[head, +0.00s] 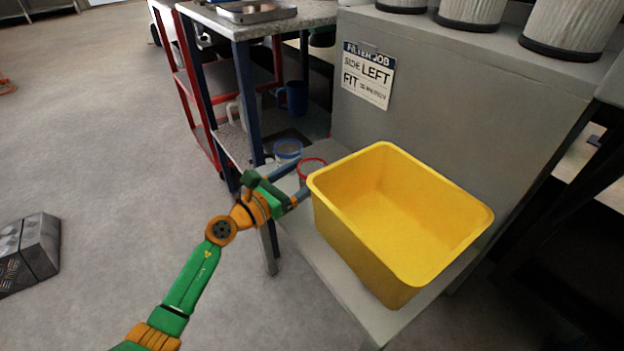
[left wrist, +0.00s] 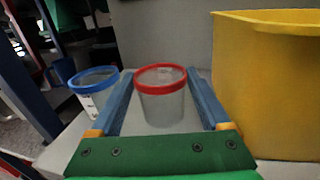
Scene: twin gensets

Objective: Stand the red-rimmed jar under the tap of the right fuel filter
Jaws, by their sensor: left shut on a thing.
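The clear red-rimmed jar (head: 312,169) is at the left end of the low grey shelf, beside a yellow bin. My left gripper (head: 304,178) is shut on it, one blue finger on each side. In the left wrist view the jar (left wrist: 161,98) stands upright between the fingers (left wrist: 160,80) and looks empty. I cannot tell whether its base touches the shelf. A similar blue-rimmed jar (head: 288,150) stands just to its left, outside the fingers, and shows in the left wrist view (left wrist: 94,90). No fuel filter tap is in view. My right gripper is not in view.
The yellow bin (head: 345,215) stands close right of my left gripper. A sign (head: 368,75) on the grey cabinet reads "FILTER JOB", "SIDE LEFT". Pleated white cylinders (head: 570,25) stand on the cabinet. A blue-legged table (head: 243,90) is behind left. The left floor is mostly clear.

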